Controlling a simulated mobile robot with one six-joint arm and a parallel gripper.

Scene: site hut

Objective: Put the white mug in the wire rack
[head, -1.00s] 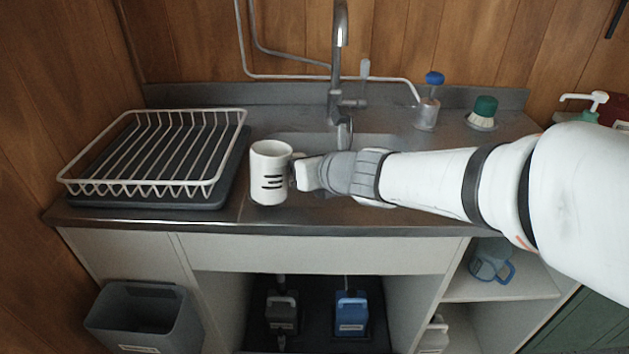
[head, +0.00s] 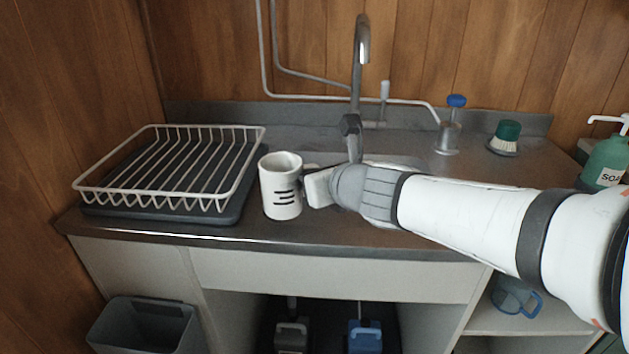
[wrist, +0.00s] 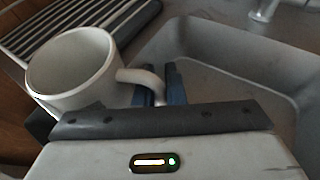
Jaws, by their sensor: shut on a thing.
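The white mug (head: 281,187) with dark stripes is upright, just right of the wire rack. My gripper (head: 312,187) is shut on its handle from the right. In the wrist view the mug (wrist: 75,72) shows its open, empty-looking top, and its handle sits between the fingers of my gripper (wrist: 165,88). I cannot tell whether the mug's base touches the counter. The white wire rack (head: 160,197) stands empty on a dark tray at the left of the counter. Part of it also shows in the wrist view (wrist: 75,22), beyond the mug.
The sink (wrist: 215,55) lies behind and right of my gripper, with a tall tap (head: 361,60) at the back. A blue-topped holder (head: 449,135), a green brush (head: 506,135) and a soap bottle (head: 605,160) stand at the right. A grey bin (head: 147,325) is below left.

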